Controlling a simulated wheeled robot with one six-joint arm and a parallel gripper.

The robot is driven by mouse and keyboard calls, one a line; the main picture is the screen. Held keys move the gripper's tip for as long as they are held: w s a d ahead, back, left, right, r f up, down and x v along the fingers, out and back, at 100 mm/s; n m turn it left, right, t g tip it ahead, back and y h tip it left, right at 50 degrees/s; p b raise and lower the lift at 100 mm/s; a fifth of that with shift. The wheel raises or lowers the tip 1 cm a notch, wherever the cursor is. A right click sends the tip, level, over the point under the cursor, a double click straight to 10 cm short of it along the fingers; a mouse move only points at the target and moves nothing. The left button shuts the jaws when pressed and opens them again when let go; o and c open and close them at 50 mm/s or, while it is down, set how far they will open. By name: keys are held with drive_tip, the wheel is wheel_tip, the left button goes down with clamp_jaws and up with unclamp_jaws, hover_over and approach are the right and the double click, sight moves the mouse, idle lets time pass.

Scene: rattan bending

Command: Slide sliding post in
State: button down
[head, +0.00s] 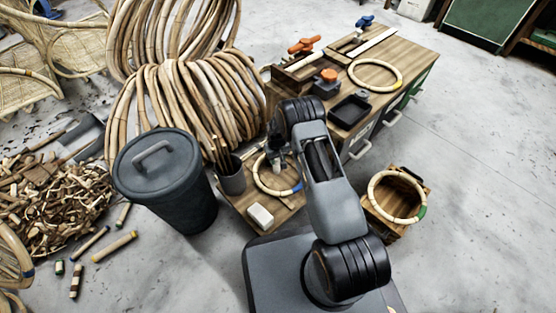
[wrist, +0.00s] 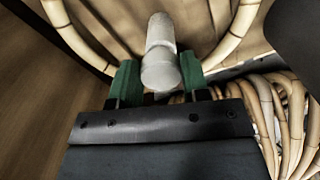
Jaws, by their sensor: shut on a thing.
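A pale grey round post (wrist: 160,62), which I take for the sliding post, shows in the wrist view between two green finger pads. My gripper (wrist: 159,78) is shut on it. Part of a rattan ring (wrist: 68,30) curves around the post's far side on a wooden surface. In the head view my gripper (head: 275,158) is low over a small wooden stand (head: 289,211), at a rattan ring with a blue band (head: 262,186). The arm and gripper hide most of the post there, and I cannot tell what it sits in.
Rattan coils (head: 180,100) rise behind. A workbench (head: 405,60) is at the upper right.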

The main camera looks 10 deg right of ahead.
drive_tip(key=c, duration=0.9)
unclamp_jaws()
drive_tip(key=shift+w+a, duration=0.2)
drive_tip(key=shift+w, duration=0.05)
drive_tip(key=o, duration=0.3)
drive_tip(key=shift+d, duration=0.1)
drive_tip(key=shift+r, duration=0.1)
wheel_tip(320, 180, up, 14)
drive_tip(key=p, duration=0.5)
drive_tip(key=shift+f+p, duration=0.2)
drive_tip(key=shift+p, duration=0.2)
